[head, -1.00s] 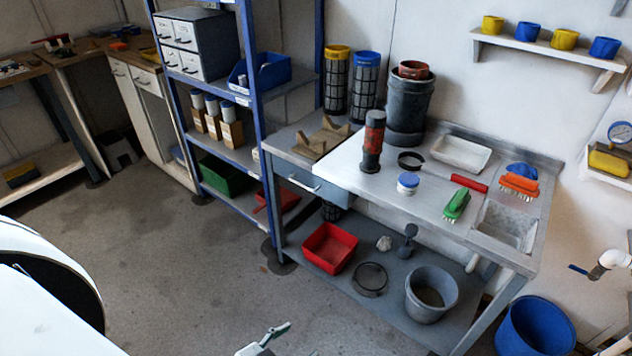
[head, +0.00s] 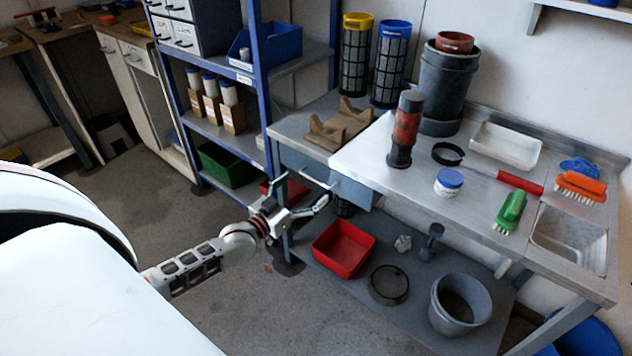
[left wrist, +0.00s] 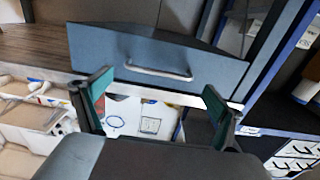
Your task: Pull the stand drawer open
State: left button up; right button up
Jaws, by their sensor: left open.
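My left gripper (head: 303,197) is open and empty, just in front of the drawer. In the left wrist view its two green-tipped fingers (left wrist: 158,88) are spread to either side of the handle, apart from it. My right gripper is not in view.
A blue-framed shelf rack (head: 258,100) stands close on the left of the drawer. A wooden cradle (head: 340,124) lies on the stand above it. A red bin (head: 343,250) sits on the lower shelf (head: 410,295). The floor in front is clear.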

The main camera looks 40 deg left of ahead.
aim_at(315, 180)
pick_arm(q)
jog(key=shift+w+d+f+b, duration=0.15)
jog(key=shift+w+b, duration=0.1)
jog(key=shift+w, duration=0.95)
jog(key=shift+w+d+r+b, duration=0.1)
jog(key=shift+w+d+b, duration=0.1)
jog(key=shift+w, duration=1)
jog(key=shift+s, duration=0.1)
jog(key=c, duration=1.3)
